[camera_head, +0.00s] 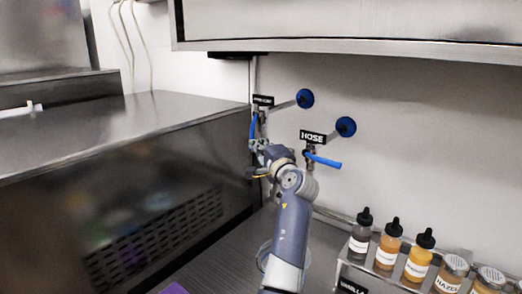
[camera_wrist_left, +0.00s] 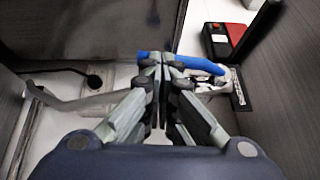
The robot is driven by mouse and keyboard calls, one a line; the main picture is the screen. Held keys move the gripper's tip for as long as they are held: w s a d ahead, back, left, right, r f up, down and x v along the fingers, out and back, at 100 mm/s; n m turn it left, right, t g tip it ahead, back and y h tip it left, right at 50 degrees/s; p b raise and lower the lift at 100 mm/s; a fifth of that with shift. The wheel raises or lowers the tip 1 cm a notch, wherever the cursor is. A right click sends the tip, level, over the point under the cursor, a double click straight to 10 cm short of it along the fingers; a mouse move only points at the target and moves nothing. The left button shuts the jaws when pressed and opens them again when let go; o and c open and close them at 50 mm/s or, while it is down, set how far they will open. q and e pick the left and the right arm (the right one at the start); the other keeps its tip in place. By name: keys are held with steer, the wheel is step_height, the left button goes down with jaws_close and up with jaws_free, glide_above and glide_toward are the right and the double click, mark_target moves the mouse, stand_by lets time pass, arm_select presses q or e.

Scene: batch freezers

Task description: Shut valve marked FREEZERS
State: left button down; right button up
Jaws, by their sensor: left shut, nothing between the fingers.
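The left valve has a small black label (camera_head: 263,101) whose lettering is too small to read surely. Its blue lever (camera_head: 253,125) hangs roughly down along the pipe. My left gripper (camera_head: 258,147) is just below that lever, shut and empty. In the left wrist view, the shut fingertips (camera_wrist_left: 162,60) overlap the blue lever (camera_wrist_left: 203,64), which lies across the picture just beyond them; I cannot tell whether they touch. The valve marked HOSE (camera_head: 313,137) is to the right, with its blue lever (camera_head: 322,159) pointing right and slightly down. My right gripper is not in view.
A steel freezer body (camera_head: 130,150) stands close on the left. A steel hood (camera_head: 350,35) hangs above. Sauce bottles (camera_head: 388,248) and jars stand on a rack at lower right. A red and black box (camera_wrist_left: 225,40) shows in the wrist view.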

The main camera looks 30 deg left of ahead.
arm_select(q)
steer(key=a+m+t+b, duration=0.1)
steer(key=b, duration=0.2)
steer(key=a+f+m+t+y+b, duration=0.1)
steer(key=b, duration=0.2)
steer(key=a+m+t+y+b, duration=0.1)
steer(key=b, duration=0.3)
steer(key=shift+w+a+f, duration=0.1)
steer(key=shift+a+f, duration=0.15)
steer(key=shift+f, duration=0.05)
steer(key=a+r+m+t+y+b, duration=0.1)
steer(key=a+r+m+t+b, duration=0.2)
steer(key=a+b, duration=0.4)
steer(key=shift+w+a+r+m+t+b, duration=0.3)
steer(key=shift+r+t+b, duration=0.2)
steer(key=shift+r+b, duration=0.65)
steer(key=shift+r+p, duration=0.3)
steer(key=shift+r, duration=0.05)
